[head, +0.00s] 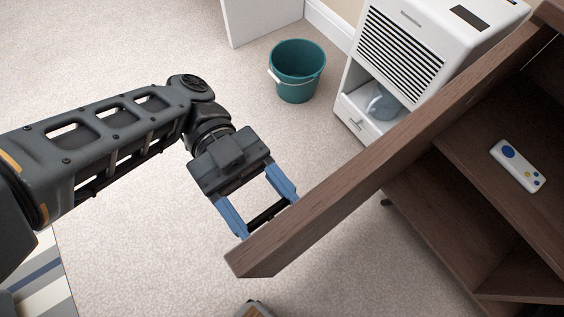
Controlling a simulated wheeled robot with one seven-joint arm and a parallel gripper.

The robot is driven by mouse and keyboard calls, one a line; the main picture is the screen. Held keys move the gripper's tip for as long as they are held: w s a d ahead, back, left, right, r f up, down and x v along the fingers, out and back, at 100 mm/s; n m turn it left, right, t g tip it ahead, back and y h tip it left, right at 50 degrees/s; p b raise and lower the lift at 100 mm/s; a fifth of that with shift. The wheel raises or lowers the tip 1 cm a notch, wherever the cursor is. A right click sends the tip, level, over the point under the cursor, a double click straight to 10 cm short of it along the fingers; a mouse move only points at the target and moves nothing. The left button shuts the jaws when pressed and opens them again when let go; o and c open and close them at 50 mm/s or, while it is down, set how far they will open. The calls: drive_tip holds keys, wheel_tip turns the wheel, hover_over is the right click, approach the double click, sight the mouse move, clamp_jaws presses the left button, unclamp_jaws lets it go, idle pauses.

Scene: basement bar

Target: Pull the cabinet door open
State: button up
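The brown wooden cabinet door (330,205) runs diagonally across the right half of the head view, seen mostly along its edge. It stands swung out from the cabinet (445,215), whose inner shelves show at right. My gripper (259,204) is at the outer face of the door, near its free end. Its two blue fingers are wide apart. A dark bar (267,214), which looks like the door handle, shows between the fingertips close to the door. I cannot tell whether the fingers touch it.
A white remote-like object (517,165) lies on a cabinet shelf. Behind the door stand a white appliance (383,62) with a jug inside and a teal bucket (297,72). A striped rug (42,278) lies at lower left. Carpet left of the door is mostly clear.

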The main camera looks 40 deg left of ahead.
drive_tip(key=shift+f, duration=0.1)
drive_tip(key=o, duration=1.5)
